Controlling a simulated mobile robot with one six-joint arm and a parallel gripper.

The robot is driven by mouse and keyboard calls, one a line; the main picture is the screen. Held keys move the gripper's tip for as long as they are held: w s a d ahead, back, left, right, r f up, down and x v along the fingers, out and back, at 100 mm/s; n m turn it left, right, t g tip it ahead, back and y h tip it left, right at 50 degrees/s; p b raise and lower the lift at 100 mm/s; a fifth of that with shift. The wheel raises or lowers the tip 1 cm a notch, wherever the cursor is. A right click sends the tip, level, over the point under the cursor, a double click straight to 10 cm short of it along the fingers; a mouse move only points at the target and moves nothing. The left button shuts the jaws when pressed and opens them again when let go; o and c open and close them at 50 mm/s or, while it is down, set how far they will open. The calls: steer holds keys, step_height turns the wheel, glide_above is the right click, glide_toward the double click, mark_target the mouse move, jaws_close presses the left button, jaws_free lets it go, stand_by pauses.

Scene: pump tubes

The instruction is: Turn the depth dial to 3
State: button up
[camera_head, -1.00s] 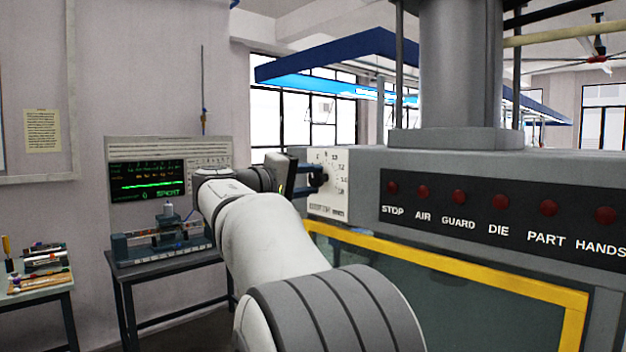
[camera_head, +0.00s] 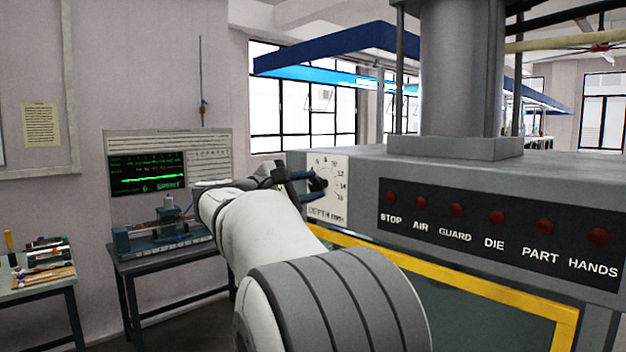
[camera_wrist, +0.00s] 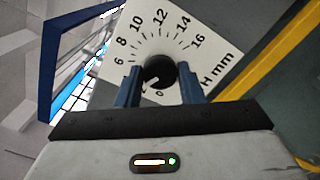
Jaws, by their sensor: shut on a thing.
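The depth dial is a black round knob (camera_wrist: 160,72) on a white scale plate (camera_wrist: 215,55) with printed numbers; 6 to 16 can be read around it. My gripper (camera_wrist: 159,84) is shut on the knob, one blue-grey finger on each side. A pale mark on the knob points toward the lower left, near the 0; its exact reading is unclear. The left finger covers part of the low end of the scale. In the head view the plate (camera_head: 340,175), marked DEPTH mm, is on the machine's left end, with my gripper (camera_head: 312,185) at the knob (camera_head: 319,184).
The grey machine (camera_head: 450,165) has a black panel (camera_head: 500,215) with several red lamps. A yellow frame (camera_head: 450,277) runs below it. At left stand a table with a bench device (camera_head: 165,235), a screen unit (camera_head: 148,174), and a smaller table of tools (camera_head: 35,275).

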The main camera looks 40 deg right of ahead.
steer(key=shift+w+f+n+p, duration=0.1)
steer(key=shift+f+n+p, duration=0.15)
steer(key=shift+n, duration=0.45)
steer(key=o, duration=0.6)
steer(key=shift+a, duration=0.1)
steer(key=shift+o, duration=1.3)
steer(key=shift+a+r, duration=0.1)
steer(key=shift+a, duration=0.05)
steer(key=shift+o, duration=0.6)
steer(key=shift+r, duration=0.1)
steer(key=shift+a, duration=0.45)
steer(key=a+b, duration=0.1)
steer(key=a, duration=0.5)
steer(key=shift+s+a+b, duration=0.35)
steer(key=shift+b, duration=0.05)
